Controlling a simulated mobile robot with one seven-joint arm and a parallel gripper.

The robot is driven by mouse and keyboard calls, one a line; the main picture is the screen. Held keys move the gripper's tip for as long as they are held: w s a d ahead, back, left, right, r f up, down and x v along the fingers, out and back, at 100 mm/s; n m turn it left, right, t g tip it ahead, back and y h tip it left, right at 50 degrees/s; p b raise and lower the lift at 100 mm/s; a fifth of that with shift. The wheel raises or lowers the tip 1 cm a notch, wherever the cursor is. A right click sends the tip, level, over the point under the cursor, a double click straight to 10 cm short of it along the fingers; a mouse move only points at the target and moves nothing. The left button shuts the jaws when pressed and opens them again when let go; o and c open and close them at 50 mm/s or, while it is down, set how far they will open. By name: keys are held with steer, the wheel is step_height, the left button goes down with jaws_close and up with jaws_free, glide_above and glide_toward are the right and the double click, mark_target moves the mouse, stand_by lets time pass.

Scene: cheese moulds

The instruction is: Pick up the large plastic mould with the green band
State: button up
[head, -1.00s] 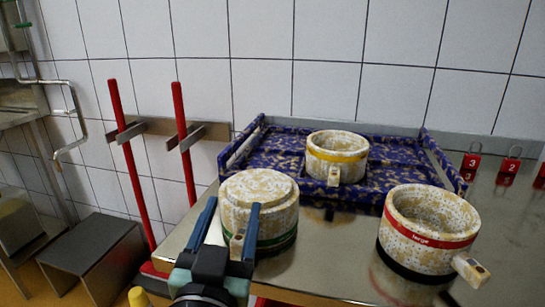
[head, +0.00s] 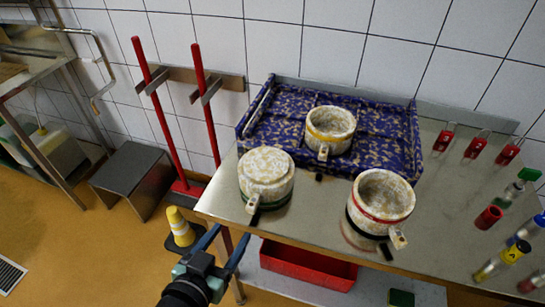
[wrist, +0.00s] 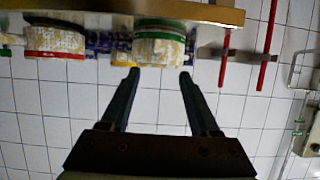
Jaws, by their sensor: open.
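The speckled cream mould with the green band (head: 266,172) stands near the left front corner of the steel table, closed face up, band low down. Its small handle block points to the front. My gripper (head: 230,236) is open and empty, in front of the table edge and apart from the mould. In the upside-down wrist view the green-banded mould (wrist: 160,48) lies beyond my fingertips (wrist: 159,74), roughly centred between them.
A red-banded mould (head: 385,197) stands to the right. A yellow-banded mould (head: 330,124) sits on a blue patterned tray (head: 280,115) behind. Red padlocks (head: 476,145) and small coloured items are at right. A red bin (head: 305,266) is below the table (head: 446,218).

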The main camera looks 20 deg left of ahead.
mark_target(250, 207)
steer(key=p+x, duration=0.1)
steer(key=x, duration=1.1)
steer(key=shift+w+d+f, duration=0.15)
steer(key=shift+w+f, duration=0.1)
steer(key=shift+f, duration=0.05)
jaws_close()
stand_by(1.2)
